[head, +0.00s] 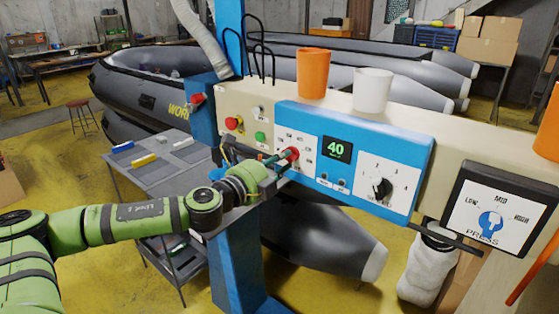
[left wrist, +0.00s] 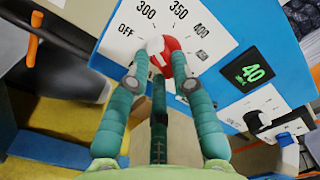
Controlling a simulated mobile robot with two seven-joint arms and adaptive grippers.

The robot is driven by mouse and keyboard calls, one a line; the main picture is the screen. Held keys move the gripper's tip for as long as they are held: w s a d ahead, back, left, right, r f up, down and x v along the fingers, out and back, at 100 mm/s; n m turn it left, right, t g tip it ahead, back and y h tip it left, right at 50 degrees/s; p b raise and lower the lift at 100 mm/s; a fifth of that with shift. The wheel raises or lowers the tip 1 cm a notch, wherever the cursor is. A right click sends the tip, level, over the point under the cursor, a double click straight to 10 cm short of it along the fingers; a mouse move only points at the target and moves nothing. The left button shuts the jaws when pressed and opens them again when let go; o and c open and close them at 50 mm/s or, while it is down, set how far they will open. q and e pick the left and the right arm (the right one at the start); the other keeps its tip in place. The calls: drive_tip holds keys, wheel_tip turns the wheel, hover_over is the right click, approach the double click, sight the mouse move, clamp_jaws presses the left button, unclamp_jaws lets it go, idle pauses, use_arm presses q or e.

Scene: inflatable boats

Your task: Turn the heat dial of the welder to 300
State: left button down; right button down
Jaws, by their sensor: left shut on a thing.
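The red heat dial (head: 291,153) is on the left part of the blue-framed welder panel (head: 424,152). In the left wrist view the dial (left wrist: 171,44) is red with a white part on its left side, toward OFF and 300. Its exact pointing is hard to tell. Labels OFF, 300, 350 and 400 run around it. The green display (head: 337,150) reads 40. My right gripper is not in view.
A black selector knob (head: 381,188) is to the right on the panel. Red (head: 233,124) and green (head: 260,136) buttons are to the left. An orange cup (head: 313,74) and a white cup (head: 373,91) stand on top. A grey table (head: 140,172) is at the left.

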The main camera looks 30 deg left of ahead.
use_arm(q)
drive_tip(key=shift+m, duration=0.6)
drive_tip(key=c, duration=1.1)
unclamp_jaws()
drive_tip(key=shift+o, duration=0.2)
drive_tip(key=s, duration=1.2)
drive_tip(key=shift+a, duration=0.45)
drive_tip(key=shift+w+a, duration=0.1)
